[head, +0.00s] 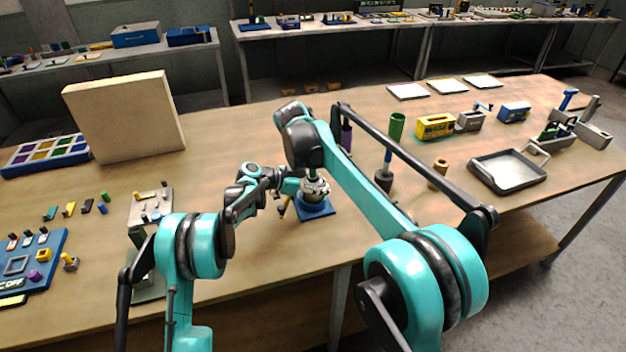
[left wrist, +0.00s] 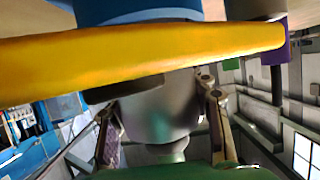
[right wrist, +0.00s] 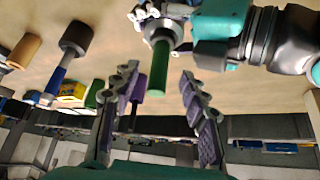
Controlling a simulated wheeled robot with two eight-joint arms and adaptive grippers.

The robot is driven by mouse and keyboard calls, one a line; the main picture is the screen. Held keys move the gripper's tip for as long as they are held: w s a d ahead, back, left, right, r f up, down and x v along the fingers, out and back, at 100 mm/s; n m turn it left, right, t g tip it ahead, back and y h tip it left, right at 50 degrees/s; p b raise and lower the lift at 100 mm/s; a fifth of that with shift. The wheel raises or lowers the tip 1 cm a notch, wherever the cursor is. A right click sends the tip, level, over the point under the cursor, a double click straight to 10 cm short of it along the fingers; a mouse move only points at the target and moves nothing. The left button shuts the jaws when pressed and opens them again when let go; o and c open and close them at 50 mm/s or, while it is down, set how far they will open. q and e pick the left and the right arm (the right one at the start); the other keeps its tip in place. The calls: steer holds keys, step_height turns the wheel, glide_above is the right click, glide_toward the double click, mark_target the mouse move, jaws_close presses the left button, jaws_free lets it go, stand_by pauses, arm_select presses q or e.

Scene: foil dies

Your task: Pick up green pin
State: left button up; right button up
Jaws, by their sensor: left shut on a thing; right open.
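The green pin (right wrist: 158,68) stands in a silver holder (head: 315,189) on a blue base (head: 317,208). In the right wrist view its free end points toward my right gripper (right wrist: 154,84). The right gripper is open, its two fingers on either side of the pin's end in the picture and not closed on it. In the head view my right arm hides that gripper. My left gripper (head: 297,184) is shut on the silver holder's side. The left wrist view shows its fingers around the grey holder body (left wrist: 160,115), with a yellow lever (left wrist: 150,55) crossing in front.
Behind the holder stand a purple post (head: 346,137), a green cylinder (head: 397,126) and a blue-handled tool in a dark stand (head: 384,180). A brown cylinder (head: 440,172) and a metal tray (head: 508,171) are to the right. A beige panel (head: 125,117) stands at the left.

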steer(key=x, duration=0.5)
steer(key=shift+s+f, duration=0.1)
steer(key=shift+f, duration=0.2)
jaws_close()
